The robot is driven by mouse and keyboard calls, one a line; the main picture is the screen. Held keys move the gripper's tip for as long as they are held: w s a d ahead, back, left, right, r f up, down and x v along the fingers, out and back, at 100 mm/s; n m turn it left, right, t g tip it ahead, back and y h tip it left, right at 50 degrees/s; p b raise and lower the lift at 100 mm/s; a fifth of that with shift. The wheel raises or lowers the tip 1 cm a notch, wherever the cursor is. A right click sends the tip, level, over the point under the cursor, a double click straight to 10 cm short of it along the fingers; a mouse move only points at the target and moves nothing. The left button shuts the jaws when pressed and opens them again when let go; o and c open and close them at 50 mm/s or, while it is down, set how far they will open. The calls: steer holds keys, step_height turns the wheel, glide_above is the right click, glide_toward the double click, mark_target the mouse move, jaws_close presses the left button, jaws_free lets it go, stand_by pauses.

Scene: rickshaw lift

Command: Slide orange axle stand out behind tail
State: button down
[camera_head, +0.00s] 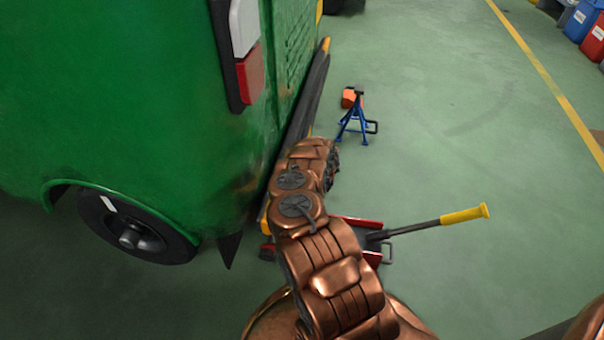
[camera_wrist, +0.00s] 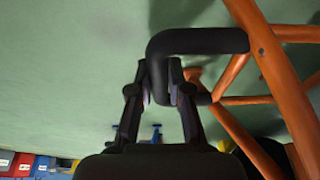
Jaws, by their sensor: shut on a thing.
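The orange axle stand (camera_wrist: 268,65) fills the right side of the wrist view, with its tubular legs close to the camera. A black bent handle (camera_wrist: 205,40) sticks out from it to the left. My gripper (camera_wrist: 160,92) is shut on this handle, with one finger on each side of its bent end. In the head view the stand and my fingers are hidden behind my arm, beside the green rickshaw's tail (camera_head: 130,110).
A red floor jack (camera_head: 372,255) with a yellow-tipped handle (camera_head: 465,215) lies beside my arm. A blue axle stand (camera_head: 353,120) stands farther off, with an orange object (camera_head: 348,97) by it. Bins (camera_head: 582,20) stand far right. Open floor lies to the right.

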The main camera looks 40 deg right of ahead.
steer(key=shift+s+d, duration=0.1)
steer(key=shift+d, duration=0.05)
steer(key=shift+s+d+f+b, duration=0.1)
steer(key=shift+s+d+b, duration=1.3)
steer(key=shift+s+d, duration=1.2)
steer(key=shift+s+d+b, duration=2.2)
steer(key=shift+s+d, duration=0.85)
steer(key=shift+s, duration=0.15)
steer(key=shift+s+d+b, duration=2.15)
steer(key=shift+s+d, duration=0.9)
steer(key=shift+s, duration=0.15)
steer(key=shift+s+d, duration=1.15)
steer(key=shift+d, duration=0.05)
steer(key=shift+s+d, duration=3.75)
steer(key=shift+s, duration=0.15)
steer(key=c, duration=1.3)
jaws_free()
steer(key=o, duration=0.3)
steer(key=shift+w, duration=0.15)
